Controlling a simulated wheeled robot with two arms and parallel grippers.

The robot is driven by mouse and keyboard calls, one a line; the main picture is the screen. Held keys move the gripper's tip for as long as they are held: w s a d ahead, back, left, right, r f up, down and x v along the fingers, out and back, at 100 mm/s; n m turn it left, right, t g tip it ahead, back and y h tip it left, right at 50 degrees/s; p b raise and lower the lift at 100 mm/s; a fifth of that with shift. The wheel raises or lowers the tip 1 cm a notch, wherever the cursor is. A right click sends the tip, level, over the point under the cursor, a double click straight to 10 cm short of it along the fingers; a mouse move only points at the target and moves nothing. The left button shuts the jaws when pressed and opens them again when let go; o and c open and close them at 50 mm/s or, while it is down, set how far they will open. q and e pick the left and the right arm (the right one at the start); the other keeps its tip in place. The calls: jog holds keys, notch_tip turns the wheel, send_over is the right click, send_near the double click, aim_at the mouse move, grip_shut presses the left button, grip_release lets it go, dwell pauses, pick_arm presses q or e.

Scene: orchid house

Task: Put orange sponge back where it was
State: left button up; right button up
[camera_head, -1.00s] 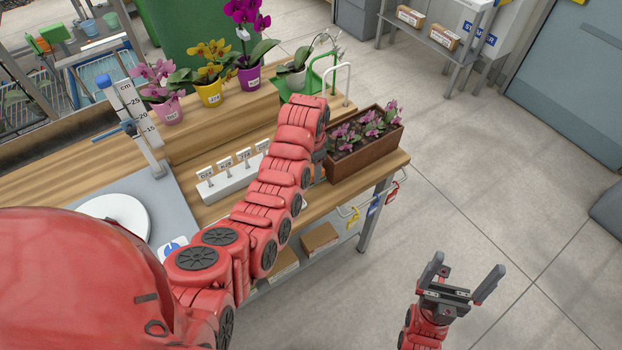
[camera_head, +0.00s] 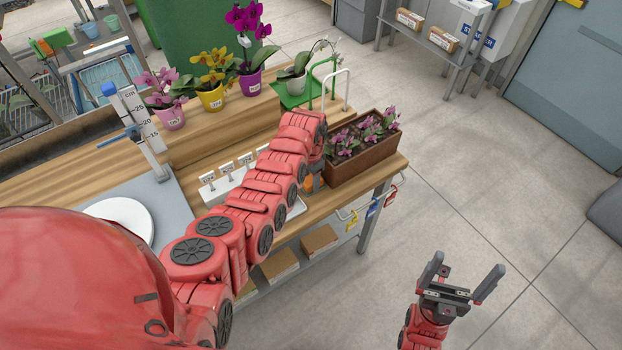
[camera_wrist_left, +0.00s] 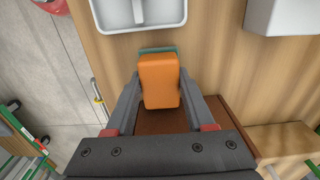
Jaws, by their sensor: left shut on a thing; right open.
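The orange sponge (camera_wrist_left: 161,80) is between the two fingers of my left gripper (camera_wrist_left: 159,92) in the left wrist view, and the gripper is shut on it. A teal strip (camera_wrist_left: 158,49) shows at its far edge; I cannot tell if it is part of the sponge. In the head view a bit of the sponge (camera_head: 308,184) shows below my left wrist, at the left end of the planter. My arm hides most of the fingers there. I cannot tell whether the sponge touches the bench. My right gripper (camera_head: 464,277) is open and empty over the floor.
The brown planter (camera_head: 365,165) with pink flowers stands close beside my left gripper. A white tray (camera_wrist_left: 148,25) lies just beyond the sponge. Label tags stand in a white holder (camera_head: 222,187) behind my arm. Potted orchids line the bench's back. Coloured tags hang at the bench end.

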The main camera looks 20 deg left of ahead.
aim_at(311, 179)
pick_arm(q)
jog(key=o, duration=1.3)
jog(key=shift+f, duration=0.1)
jog(key=shift+r, duration=0.2)
notch_tip(311, 179, up, 5)
jog(key=shift+w+f+b, duration=0.1)
jog(key=shift+f+b, duration=0.05)
jog(key=shift+b, duration=0.75)
notch_tip(311, 179, up, 7)
jog(key=p, duration=0.2)
